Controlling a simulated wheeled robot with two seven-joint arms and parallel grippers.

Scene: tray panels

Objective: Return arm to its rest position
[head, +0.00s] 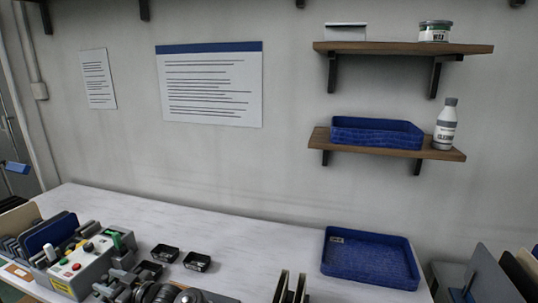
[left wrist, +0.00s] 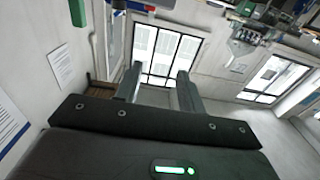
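My left arm (head: 165,293) comes in low along the front of the white table in the head view. Behind the fingers are a window and wall, out of focus range of the table.
A blue tray (head: 371,284) lies on the table right of my left gripper. Panel racks stand at far left and right. A button box (head: 88,266) and two small black bins (head: 197,262) are at left. Two shelves (head: 400,47) hang above. The table's back middle is clear.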

